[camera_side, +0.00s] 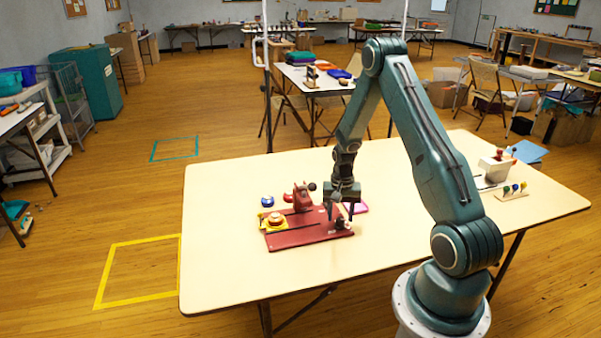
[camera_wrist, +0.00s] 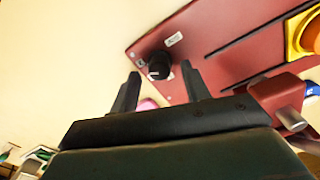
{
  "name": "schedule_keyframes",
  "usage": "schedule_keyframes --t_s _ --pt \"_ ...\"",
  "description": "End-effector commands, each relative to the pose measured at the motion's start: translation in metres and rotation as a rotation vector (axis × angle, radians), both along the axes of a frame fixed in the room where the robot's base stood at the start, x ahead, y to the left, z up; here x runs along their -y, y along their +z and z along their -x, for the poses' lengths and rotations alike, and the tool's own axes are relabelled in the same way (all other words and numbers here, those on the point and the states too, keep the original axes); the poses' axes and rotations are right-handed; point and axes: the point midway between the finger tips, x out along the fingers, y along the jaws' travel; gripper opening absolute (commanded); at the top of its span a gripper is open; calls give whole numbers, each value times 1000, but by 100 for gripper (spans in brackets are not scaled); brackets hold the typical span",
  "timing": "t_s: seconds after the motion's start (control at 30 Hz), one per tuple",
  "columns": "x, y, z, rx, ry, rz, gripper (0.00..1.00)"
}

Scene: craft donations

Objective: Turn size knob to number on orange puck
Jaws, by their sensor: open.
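The orange puck (camera_side: 275,218) sits in a yellow holder (camera_side: 264,224) at the left end of the red board (camera_side: 296,238). Its edge also shows at the right of the wrist view (camera_wrist: 315,42); no number is readable. The black size knob (camera_wrist: 158,66) is on the board's other end, beside small white labels (camera_wrist: 173,39) too small to read. My gripper (camera_wrist: 160,69) is open, pointing down over that end, with a fingertip on either side of the knob and a gap visible on both. In the side view, my gripper (camera_side: 342,208) partly hides the knob.
A red press-like block (camera_side: 301,197) stands on the board's back edge, close to my gripper. A white box (camera_side: 496,167) stands at the right. The table's front left is clear.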

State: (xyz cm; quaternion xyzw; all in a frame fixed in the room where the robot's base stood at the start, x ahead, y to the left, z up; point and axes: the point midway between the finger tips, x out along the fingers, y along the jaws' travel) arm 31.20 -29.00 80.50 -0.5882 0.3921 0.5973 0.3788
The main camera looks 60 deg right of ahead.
Motion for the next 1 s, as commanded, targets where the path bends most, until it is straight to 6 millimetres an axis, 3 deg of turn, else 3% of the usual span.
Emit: schedule_keyframes --t_s 0.5,0.73,1.0 --pt "0 -11 0 0 0 0 47" --pt "0 -11 0 0 0 0 2" --pt "0 -11 0 0 14 1 2"
